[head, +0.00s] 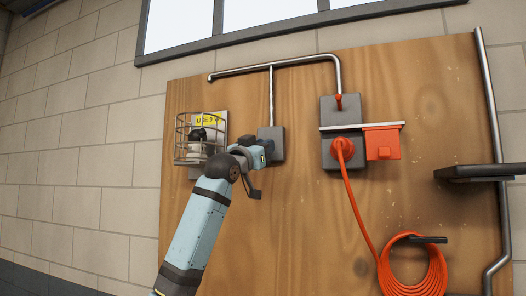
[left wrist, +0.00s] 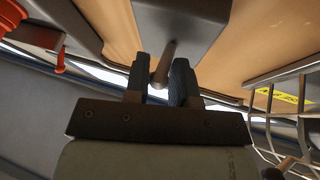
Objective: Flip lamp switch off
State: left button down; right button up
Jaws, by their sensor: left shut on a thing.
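The lamp switch is a small grey box (head: 278,138) on the wooden board, below a thin metal conduit. In the left wrist view it is the dark box (left wrist: 182,28) at the top, with a metal lever (left wrist: 165,62) sticking out. My left gripper (head: 266,152) is at the box in the head view. In the left wrist view its two dark fingers (left wrist: 160,82) are on either side of the lever and shut on it. The lamp (head: 196,146) sits in a wire cage (head: 182,138) left of the switch; I cannot tell whether it is lit. My right gripper is not in view.
A yellow label (head: 208,120) is behind the cage. Right of the switch are a grey socket box (head: 333,108), a red plug (head: 343,150) and a red box (head: 382,144). A coiled orange cable (head: 412,275) hangs lower right. A dark shelf (head: 475,172) juts out at right.

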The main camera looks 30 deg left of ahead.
pick_arm(q)
jog(key=shift+w+f+m+t+h, duration=0.1)
jog(key=shift+f+m+t+h, duration=0.2)
jog(key=shift+t, duration=0.2)
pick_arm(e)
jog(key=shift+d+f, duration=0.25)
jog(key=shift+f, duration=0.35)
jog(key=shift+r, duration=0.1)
pick_arm(q)
jog(key=c, duration=1)
grip_release()
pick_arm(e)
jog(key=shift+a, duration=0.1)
pick_arm(q)
jog(key=b+v, duration=0.4)
jog(key=v, duration=0.9)
jog(key=shift+s+f, duration=0.15)
jog(key=shift+s, duration=0.25)
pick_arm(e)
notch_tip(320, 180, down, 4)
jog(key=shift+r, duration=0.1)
